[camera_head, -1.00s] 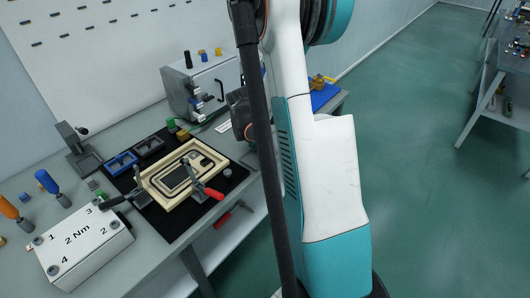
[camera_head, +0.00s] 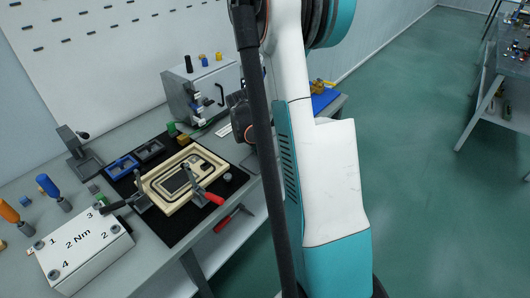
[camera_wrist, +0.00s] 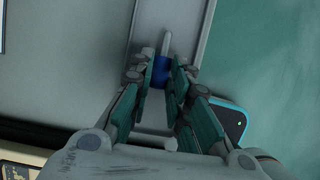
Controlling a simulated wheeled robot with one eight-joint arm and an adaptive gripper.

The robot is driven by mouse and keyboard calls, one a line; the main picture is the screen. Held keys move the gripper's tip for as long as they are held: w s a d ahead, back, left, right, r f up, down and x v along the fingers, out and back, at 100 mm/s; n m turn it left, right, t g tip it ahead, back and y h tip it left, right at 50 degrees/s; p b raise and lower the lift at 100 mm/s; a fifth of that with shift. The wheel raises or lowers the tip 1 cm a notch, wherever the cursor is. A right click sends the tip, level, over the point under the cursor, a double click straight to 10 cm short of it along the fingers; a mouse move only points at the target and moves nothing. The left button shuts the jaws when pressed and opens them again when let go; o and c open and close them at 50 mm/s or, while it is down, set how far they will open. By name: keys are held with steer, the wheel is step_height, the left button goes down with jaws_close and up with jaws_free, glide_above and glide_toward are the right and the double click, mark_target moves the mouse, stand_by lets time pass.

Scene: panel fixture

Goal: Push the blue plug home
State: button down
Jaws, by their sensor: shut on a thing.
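In the wrist view, my gripper (camera_wrist: 161,80) is shut on the blue plug (camera_wrist: 160,71). The plug's blue body sits between the fingers, and a pale rounded pin (camera_wrist: 166,43) points out beyond the fingertips. A pale grey strip lies behind the plug; I cannot tell whether the plug touches anything. No socket can be made out around the pin. In the head view my arm hides the gripper and the held plug.
A blue tray (camera_head: 324,101) is partly behind my arm. Green floor is open at right.

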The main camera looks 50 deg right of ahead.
steer(key=shift+r+p, duration=1.45)
steer(key=shift+r, duration=1.15)
steer(key=shift+a+f, duration=0.1)
